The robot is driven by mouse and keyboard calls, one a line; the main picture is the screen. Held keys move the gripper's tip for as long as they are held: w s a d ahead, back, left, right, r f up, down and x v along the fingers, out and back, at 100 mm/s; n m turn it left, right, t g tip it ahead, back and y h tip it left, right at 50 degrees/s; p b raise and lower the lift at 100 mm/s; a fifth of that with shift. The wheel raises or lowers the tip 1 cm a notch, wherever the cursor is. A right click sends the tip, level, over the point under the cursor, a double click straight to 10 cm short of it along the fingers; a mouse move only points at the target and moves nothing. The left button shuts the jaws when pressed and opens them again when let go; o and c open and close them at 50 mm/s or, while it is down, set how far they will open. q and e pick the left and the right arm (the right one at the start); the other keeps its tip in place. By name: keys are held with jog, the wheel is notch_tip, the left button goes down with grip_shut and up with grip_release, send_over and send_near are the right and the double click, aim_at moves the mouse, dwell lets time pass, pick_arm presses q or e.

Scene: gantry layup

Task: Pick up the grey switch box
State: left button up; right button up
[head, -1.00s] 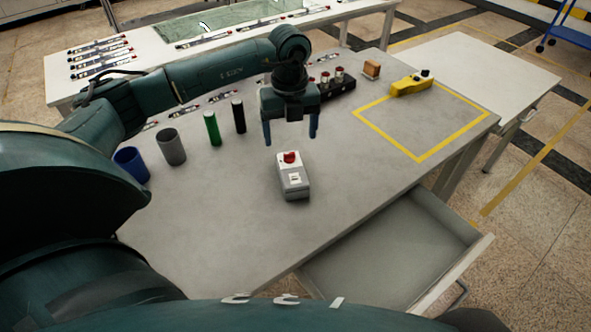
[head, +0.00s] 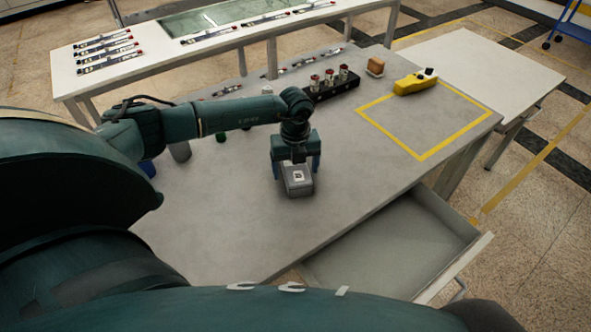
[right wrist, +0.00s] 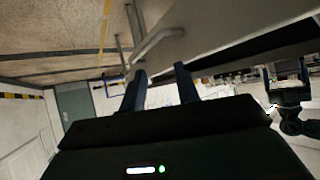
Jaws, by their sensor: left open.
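The grey switch box (head: 298,187) stands on the grey worktop, left of the yellow outlined square. Its light front with a small white label shows; its red knob is hidden under my left gripper. My left gripper (head: 296,171) is open, low over the box, with a finger at each side of it. I cannot tell whether the fingers touch it. In the right wrist view, my right gripper (right wrist: 160,76) has its two fingers apart with nothing between them, near a table edge.
A black strip with red-topped parts (head: 330,83) lies behind my left arm. A drawer (head: 400,250) stands open at the front. The outlined square is clear.

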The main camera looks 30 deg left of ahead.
pick_arm(q)
jog(key=c, duration=1.2)
jog(key=shift+r, duration=0.1)
jog(key=shift+c, duration=0.6)
jog(key=shift+r, duration=0.1)
